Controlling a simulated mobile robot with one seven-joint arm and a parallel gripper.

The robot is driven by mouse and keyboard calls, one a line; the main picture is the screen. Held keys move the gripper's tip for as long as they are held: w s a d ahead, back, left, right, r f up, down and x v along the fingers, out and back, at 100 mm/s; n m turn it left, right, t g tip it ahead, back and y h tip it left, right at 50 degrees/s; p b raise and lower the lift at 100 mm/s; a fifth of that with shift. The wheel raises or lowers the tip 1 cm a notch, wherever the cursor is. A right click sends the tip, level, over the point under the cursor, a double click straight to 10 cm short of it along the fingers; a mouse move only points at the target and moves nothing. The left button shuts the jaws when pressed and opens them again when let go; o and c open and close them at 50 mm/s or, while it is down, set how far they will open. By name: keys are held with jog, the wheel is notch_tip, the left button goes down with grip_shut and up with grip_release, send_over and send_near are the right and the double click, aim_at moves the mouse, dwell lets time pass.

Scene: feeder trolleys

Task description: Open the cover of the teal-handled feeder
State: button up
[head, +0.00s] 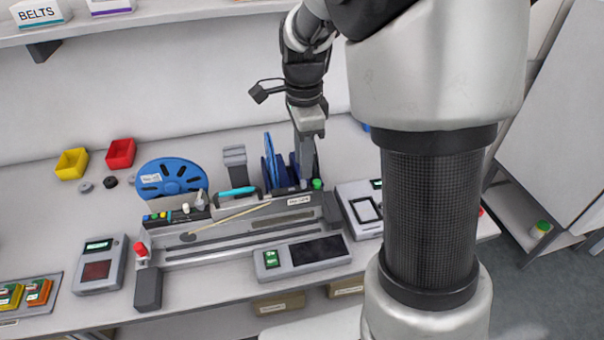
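The feeder (225,244) is a long grey unit on the bench in the head view, running from lower left to upper right. A teal handle (237,191) shows at its back edge, right of a blue reel (170,178). I cannot clearly tell the cover's outline or whether it is raised. My gripper (305,180) points down at the feeder's right back end, to the right of the teal handle and apart from it. It is beside a green knob (317,184) and in front of dark blue discs. Its fingers overlap in this view, so their gap is hidden.
A grey device (361,208) stands right of the feeder, and another (100,265) stands left. Yellow (72,163) and red bins (121,153) sit at the back left. A shelf (130,22) runs above. My arm blocks the right side of the view.

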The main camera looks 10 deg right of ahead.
aim_at(303, 181)
notch_tip(303, 181, down, 5)
jog(key=shift+f, duration=0.15)
grip_shut()
